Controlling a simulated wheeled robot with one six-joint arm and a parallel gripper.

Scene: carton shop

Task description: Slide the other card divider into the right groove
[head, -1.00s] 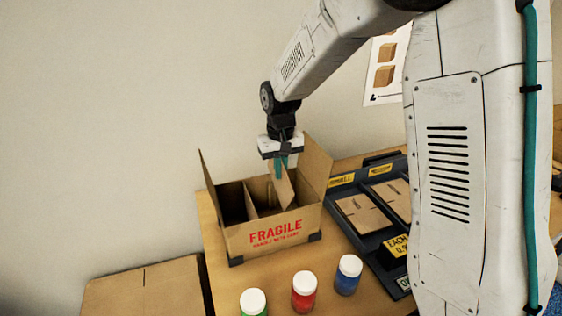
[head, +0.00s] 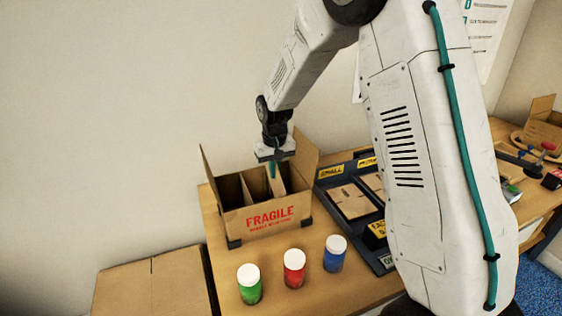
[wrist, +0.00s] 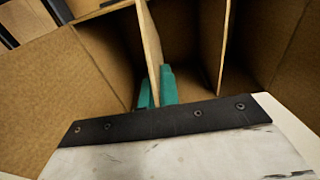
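An open carton marked FRAGILE (head: 240,222) stands on the table, flaps up. One card divider (head: 247,190) stands upright inside it, left of the other one; it also shows in the wrist view (wrist: 224,50). My gripper (head: 273,168) is over the right part of the carton. Its teal fingers (wrist: 158,88) are on either side of the other card divider (wrist: 149,40), shut on it. In the head view this held divider (head: 279,182) is largely inside the carton, roughly parallel to the first. Its lower edge and the grooves are hidden.
Green (head: 249,285), red (head: 294,270) and blue (head: 334,255) jars with white lids stand in front of the carton. A dark tray (head: 326,200) with flat card pieces (head: 351,200) lies right of it. A closed carton (head: 150,285) is at lower left.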

